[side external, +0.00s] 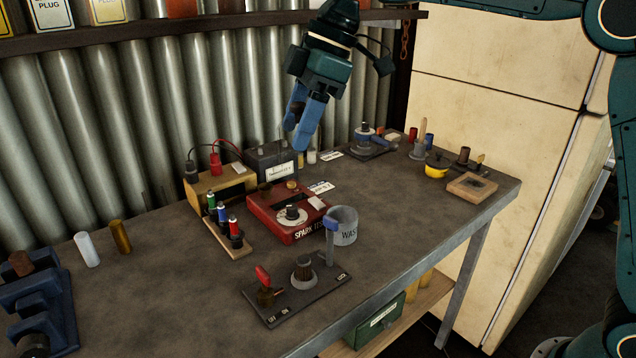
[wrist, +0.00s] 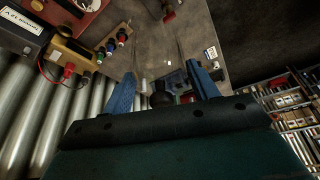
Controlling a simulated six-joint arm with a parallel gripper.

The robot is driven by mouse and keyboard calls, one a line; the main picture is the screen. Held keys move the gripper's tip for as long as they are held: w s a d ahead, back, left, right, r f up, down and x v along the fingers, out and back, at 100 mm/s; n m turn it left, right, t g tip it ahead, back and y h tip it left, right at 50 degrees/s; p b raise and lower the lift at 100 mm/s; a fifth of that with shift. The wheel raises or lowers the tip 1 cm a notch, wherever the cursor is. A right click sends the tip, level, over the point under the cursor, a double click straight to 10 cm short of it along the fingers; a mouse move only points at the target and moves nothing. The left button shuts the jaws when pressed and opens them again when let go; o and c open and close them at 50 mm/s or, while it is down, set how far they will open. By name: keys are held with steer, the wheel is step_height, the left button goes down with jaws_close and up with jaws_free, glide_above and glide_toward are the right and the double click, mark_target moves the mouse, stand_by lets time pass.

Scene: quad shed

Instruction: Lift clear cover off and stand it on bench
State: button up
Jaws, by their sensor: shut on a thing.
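My gripper (side external: 300,125) hangs above the back of the bench (side external: 180,285), fingers down, over the grey meter box and well clear of the bench top. Its blue fingers also show in the wrist view (wrist: 163,88), spaced apart, with a dark knob-like part (wrist: 160,98) between them. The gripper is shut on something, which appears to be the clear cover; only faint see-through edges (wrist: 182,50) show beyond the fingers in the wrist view. In the side view the cover's walls cannot be made out. The red spark tester (side external: 262,215) sits uncovered mid-bench.
A grey meter box (side external: 272,160), a rack of coloured plugs (side external: 228,232), a waste cup (side external: 344,226) and a lever plate (side external: 262,313) crowd the middle. A yellow bowl (side external: 437,167) and wooden tray (side external: 472,187) stand right. The front left bench is mostly clear.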

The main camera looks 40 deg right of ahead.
steer(key=shift+d+r, duration=0.1)
steer(key=shift+r, duration=0.25)
steer(key=s+d, duration=0.4)
steer(key=d, duration=1.1)
step_height(320, 180, down, 20)
steer(key=shift+f, duration=0.25)
steer(key=shift+f, duration=2.45)
steer(key=shift+f, duration=0.3)
steer(key=o, duration=1.4)
